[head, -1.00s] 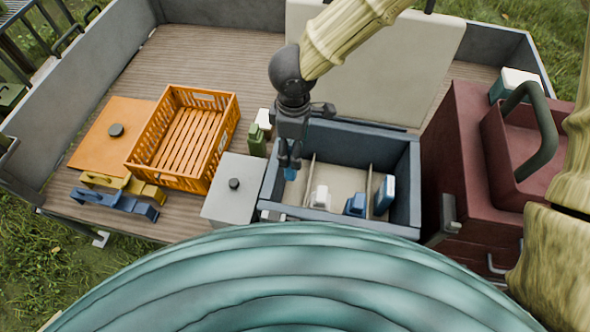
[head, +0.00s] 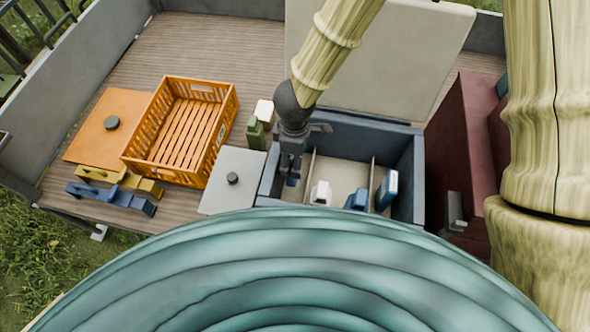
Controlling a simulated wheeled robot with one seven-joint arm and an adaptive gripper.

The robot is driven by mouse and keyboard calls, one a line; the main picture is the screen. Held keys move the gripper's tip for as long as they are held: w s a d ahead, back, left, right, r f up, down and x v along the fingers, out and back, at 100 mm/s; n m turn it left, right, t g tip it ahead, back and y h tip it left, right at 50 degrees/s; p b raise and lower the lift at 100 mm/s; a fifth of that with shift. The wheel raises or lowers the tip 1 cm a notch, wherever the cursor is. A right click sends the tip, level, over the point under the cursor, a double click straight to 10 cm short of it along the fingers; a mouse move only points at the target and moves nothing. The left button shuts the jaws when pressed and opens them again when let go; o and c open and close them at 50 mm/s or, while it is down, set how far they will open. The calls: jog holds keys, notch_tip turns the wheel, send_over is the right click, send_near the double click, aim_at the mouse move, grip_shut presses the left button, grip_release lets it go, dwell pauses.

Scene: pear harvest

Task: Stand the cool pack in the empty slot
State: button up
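The open blue-grey cool box (head: 408,152) has thin dividers (head: 371,180) making several slots. My gripper (head: 291,181) points down inside its left slot, close to the left wall. The fingertips are small and dark, so I cannot tell whether they are open or shut. The blue piece seen at the fingertips earlier, likely the cool pack, does not show clearly now. A blue-and-white pack (head: 387,189) stands tilted in the right slot. A white item (head: 320,193) and a blue item (head: 356,199) sit in the middle slot.
A grey lidded box (head: 232,180), a green bottle (head: 255,133) and an orange crate (head: 180,132) stand left of the cool box. Blue and yellow tools (head: 112,197) lie further left. A dark red case (head: 460,150) stands close on the right. The raised lid (head: 375,60) is behind.

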jog(key=shift+s+f, duration=0.75)
jog(key=shift+f, duration=0.3)
jog(key=shift+w+a+f+b, duration=0.1)
jog(key=shift+f+b, duration=0.3)
jog(key=shift+f, duration=0.75)
jog(key=shift+w+f+b, duration=0.1)
jog(key=shift+f+b, duration=0.3)
jog(key=shift+f, duration=0.75)
jog(key=shift+w+f, duration=0.1)
jog(key=shift+f, duration=0.05)
jog(key=shift+f, duration=0.1)
jog(key=shift+f, duration=0.35)
jog(key=shift+f, duration=0.1)
jog(key=o, duration=1.3)
jog(key=shift+c, duration=0.2)
